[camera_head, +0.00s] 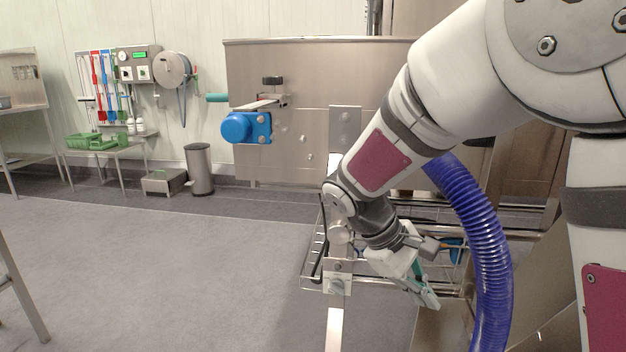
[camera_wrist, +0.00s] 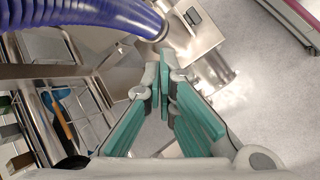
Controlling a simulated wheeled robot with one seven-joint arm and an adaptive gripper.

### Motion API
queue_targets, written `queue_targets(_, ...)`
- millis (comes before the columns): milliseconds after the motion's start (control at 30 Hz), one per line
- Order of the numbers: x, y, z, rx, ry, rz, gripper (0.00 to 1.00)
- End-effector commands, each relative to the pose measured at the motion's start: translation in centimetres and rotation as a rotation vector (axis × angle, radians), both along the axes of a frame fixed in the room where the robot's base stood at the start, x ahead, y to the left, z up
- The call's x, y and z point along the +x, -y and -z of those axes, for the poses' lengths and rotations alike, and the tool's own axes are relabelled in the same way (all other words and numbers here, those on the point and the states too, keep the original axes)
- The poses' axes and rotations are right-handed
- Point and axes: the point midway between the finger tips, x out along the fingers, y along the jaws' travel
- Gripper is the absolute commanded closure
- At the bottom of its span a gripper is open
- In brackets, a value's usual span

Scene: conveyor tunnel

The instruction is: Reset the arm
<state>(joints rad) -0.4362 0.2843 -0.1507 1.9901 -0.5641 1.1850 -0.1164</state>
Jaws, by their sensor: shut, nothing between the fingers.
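My arm reaches in from the right in the head view and bends downward. My gripper (camera_head: 432,299) hangs at its end, pointing down and to the right, in front of a wire rack. In the wrist view the teal-padded fingers of my gripper (camera_wrist: 164,88) come together at their tips. The gripper is shut and holds nothing. A blue ribbed hose (camera_head: 482,235) hangs just to the right of the gripper; it also crosses the top left of the wrist view (camera_wrist: 95,12).
A wire rack (camera_head: 312,270) stands behind my gripper. A steel machine (camera_head: 290,90) with a blue round part (camera_head: 236,128) is behind. A bin (camera_head: 199,170) and a side table (camera_head: 105,150) are at the left. The grey floor at left centre is clear.

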Motion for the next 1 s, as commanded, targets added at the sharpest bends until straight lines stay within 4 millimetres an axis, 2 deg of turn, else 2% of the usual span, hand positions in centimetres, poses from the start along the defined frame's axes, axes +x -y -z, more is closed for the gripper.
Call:
queue_targets(33,-1.7,0.7,-1.4,0.038,0.020,0.049,1.00)
queue_targets(100,-4.1,1.4,-2.7,0.084,0.041,0.112,1.00)
queue_targets(400,-14.6,2.7,-6.6,0.277,0.132,0.366,1.00)
queue_targets(600,-21.3,2.2,-7.4,0.394,0.193,0.514,1.00)
queue_targets(700,-24.0,1.7,-7.3,0.443,0.220,0.573,1.00)
queue_targets(1000,-29.2,0.2,-6.2,0.539,0.280,0.692,1.00)
